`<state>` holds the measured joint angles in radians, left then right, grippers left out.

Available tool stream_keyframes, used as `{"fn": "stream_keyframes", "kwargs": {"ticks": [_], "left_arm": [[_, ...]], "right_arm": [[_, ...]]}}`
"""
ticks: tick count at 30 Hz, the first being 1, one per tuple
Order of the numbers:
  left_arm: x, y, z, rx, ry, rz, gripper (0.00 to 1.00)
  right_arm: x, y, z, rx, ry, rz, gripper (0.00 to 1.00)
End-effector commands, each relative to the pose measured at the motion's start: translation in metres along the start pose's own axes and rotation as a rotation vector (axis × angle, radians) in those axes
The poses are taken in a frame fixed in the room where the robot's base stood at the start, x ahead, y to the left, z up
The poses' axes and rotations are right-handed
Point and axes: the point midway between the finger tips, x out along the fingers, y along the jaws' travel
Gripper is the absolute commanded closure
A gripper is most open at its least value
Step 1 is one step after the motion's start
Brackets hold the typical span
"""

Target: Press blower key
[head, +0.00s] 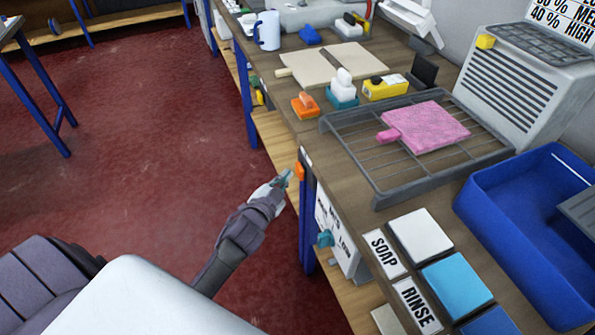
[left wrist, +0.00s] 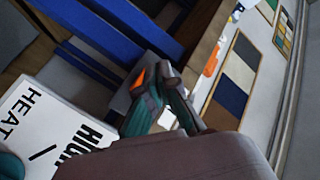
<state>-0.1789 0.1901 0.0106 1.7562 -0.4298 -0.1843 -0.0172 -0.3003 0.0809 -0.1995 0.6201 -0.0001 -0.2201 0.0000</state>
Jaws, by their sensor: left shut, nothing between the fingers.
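A small orange key (head: 300,171) sits at the front edge of the bench, by the top of a blue leg. It also shows in the left wrist view as an orange patch (left wrist: 138,77) on a grey block, partly hidden by the fingers. My left gripper (head: 286,178) is shut and empty, its fingertips just left of the key in the head view. In the left wrist view the fingertips (left wrist: 158,78) overlap the key's block. I cannot tell whether they touch it. A grey louvred machine (head: 515,95) stands at the back right. My right gripper is in neither view.
A white panel (head: 326,213) with a teal knob (head: 325,239) hangs under the bench edge. On the bench are a wire rack (head: 365,178) with a pink cloth piece (head: 430,127), a blue bin (head: 500,215) and SOAP and RINSE labels. The red floor at left is clear.

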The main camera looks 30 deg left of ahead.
Motion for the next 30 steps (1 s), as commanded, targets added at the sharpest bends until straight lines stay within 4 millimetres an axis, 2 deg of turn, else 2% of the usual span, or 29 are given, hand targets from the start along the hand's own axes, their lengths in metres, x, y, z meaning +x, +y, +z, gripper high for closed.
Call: {"fn": "stream_keyframes", "kwargs": {"ticks": [30], "left_arm": [[0.0062, 0.0044, -0.0046, 0.000, 0.000, 0.000, 1.00]], "right_arm": [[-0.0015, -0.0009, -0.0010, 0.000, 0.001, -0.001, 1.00]]}}
